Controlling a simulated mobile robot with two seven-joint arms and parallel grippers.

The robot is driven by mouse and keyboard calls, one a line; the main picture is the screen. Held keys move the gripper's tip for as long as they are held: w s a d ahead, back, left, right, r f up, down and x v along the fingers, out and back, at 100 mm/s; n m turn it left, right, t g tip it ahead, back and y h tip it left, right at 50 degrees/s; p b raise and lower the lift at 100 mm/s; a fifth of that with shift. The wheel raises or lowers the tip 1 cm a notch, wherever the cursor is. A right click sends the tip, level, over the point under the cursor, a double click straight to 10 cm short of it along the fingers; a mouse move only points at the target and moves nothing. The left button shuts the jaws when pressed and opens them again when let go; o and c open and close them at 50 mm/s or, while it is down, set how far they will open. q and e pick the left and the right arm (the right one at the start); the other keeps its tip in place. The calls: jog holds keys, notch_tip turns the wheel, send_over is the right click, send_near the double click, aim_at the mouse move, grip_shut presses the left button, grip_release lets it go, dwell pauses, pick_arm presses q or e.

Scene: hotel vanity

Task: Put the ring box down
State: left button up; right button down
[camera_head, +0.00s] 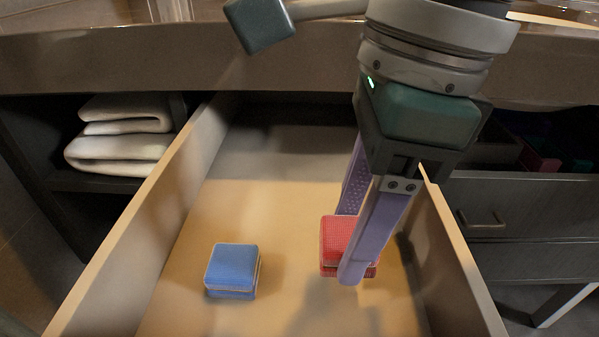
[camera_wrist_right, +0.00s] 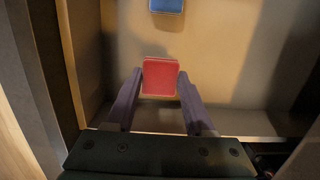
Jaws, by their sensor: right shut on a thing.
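A red ring box (camera_head: 334,238) is between the fingers of my right gripper (camera_head: 350,250), inside the open drawer (camera_head: 112,262). The near finger hides part of its right side. In the right wrist view the red box (camera_wrist_right: 160,77) sits at the fingertips of my right gripper (camera_wrist_right: 159,88), one finger on each side. The box looks level and low over the drawer floor; I cannot tell whether it touches. A blue ring box (camera_head: 232,270) rests on the drawer floor to the left, apart from the gripper. My left gripper is not in view.
The drawer's right wall (camera_head: 452,255) is close to my right gripper. Bare floor lies between the two boxes and toward the back. Folded white towels (camera_head: 120,135) lie on a shelf at left. The counter edge (camera_head: 180,62) crosses above the drawer's back.

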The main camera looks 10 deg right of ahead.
notch_tip(320, 180, down, 4)
jog(key=shift+f+b, duration=0.15)
jog(key=shift+b, duration=0.4)
jog(key=shift+f, duration=0.15)
jog(key=shift+c, duration=1.3)
grip_release()
jog(key=shift+r, duration=0.6)
jog(key=r+p, duration=0.1)
jog(key=r, duration=0.2)
jog(key=d+r+p, duration=0.1)
jog(key=r, duration=0.2)
jog(key=r+p, duration=0.1)
jog(key=r, duration=0.3)
jog(key=shift+s+d, duration=0.15)
jog(key=shift+d, duration=0.15)
jog(key=shift+d+r, duration=0.1)
jog(key=shift+r, duration=0.4)
jog(key=shift+s, duration=0.1)
